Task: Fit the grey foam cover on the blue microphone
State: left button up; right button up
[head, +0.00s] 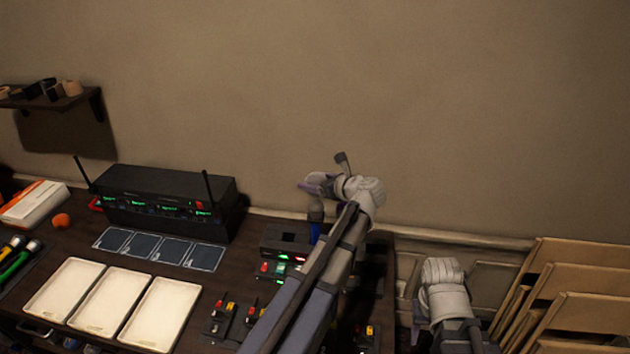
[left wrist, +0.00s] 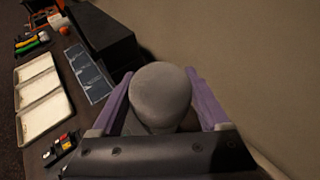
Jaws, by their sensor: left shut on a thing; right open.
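My left gripper (head: 316,192) is shut on the grey foam cover (left wrist: 160,95), whose rounded top fills the space between the purple fingers in the left wrist view. In the head view the cover (head: 316,211) shows small and dark below the fingers. The blue microphone (head: 315,233) stands upright directly under it, by the dark charging rack (head: 270,240). I cannot tell whether the cover is over the microphone's head or just above it. My right gripper (head: 445,285) is at the lower right, away from the microphone, open, with its fingers hard to make out.
A black receiver (head: 165,205) with antennas stands left of the rack. Three pale trays (head: 110,300), dark panels (head: 160,249), an orange ball (head: 61,220) and coloured-button blocks (head: 222,318) lie on the desk. Brown boards (head: 580,290) lean at the right. The wall is close behind.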

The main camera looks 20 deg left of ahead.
aim_at(319, 205)
pick_arm(q)
jog(key=shift+f+b, duration=1.65)
jog(key=shift+f, duration=0.25)
jog(key=shift+f+b, duration=2.5)
jog(key=shift+b, duration=0.05)
jog(key=o, duration=1.2)
jog(key=shift+c, duration=0.2)
jog(key=shift+p+v, duration=1.4)
jog(key=shift+v, duration=2.1)
